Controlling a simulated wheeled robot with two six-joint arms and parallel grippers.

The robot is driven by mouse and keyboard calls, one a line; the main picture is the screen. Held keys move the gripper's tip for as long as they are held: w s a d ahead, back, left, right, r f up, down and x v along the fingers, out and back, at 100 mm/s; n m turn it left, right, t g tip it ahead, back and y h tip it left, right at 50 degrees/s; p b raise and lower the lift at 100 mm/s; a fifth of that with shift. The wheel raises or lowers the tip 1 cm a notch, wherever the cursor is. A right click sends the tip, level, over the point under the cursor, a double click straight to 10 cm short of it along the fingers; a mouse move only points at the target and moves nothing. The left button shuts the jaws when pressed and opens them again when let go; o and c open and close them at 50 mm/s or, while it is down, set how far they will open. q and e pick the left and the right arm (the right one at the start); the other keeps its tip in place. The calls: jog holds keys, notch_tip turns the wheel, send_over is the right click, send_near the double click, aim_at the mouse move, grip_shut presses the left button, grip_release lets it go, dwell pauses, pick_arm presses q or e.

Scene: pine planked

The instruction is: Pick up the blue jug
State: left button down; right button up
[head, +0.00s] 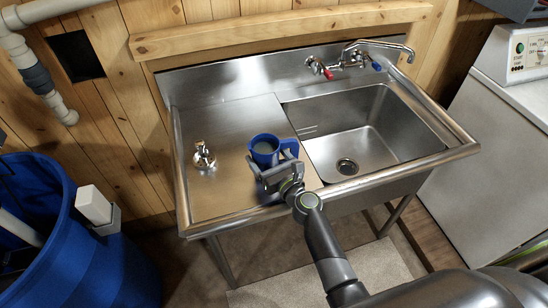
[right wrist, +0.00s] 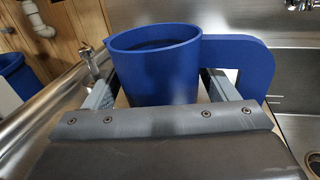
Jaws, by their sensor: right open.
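The blue jug (head: 264,150) stands upright on the steel drainboard, left of the sink basin. Its handle points right in the head view. My right gripper (head: 276,169) is open at the jug's near side. In the right wrist view the jug (right wrist: 158,70) sits between the two open fingers, one on each side, with its handle (right wrist: 240,62) beyond the right finger. The jug's lower part is hidden by the gripper body. I cannot tell whether the fingers touch it. My left gripper is not in view.
A blue barrel (head: 75,250) stands at lower left, a white machine (head: 500,120) at right.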

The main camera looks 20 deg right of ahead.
aim_at(264, 148)
jog(key=shift+x, duration=1.35)
jog(key=shift+s, duration=0.1)
jog(key=shift+c, duration=0.3)
jog(key=c, duration=1)
jog(key=shift+c, duration=0.5)
jog(key=shift+r, duration=0.2)
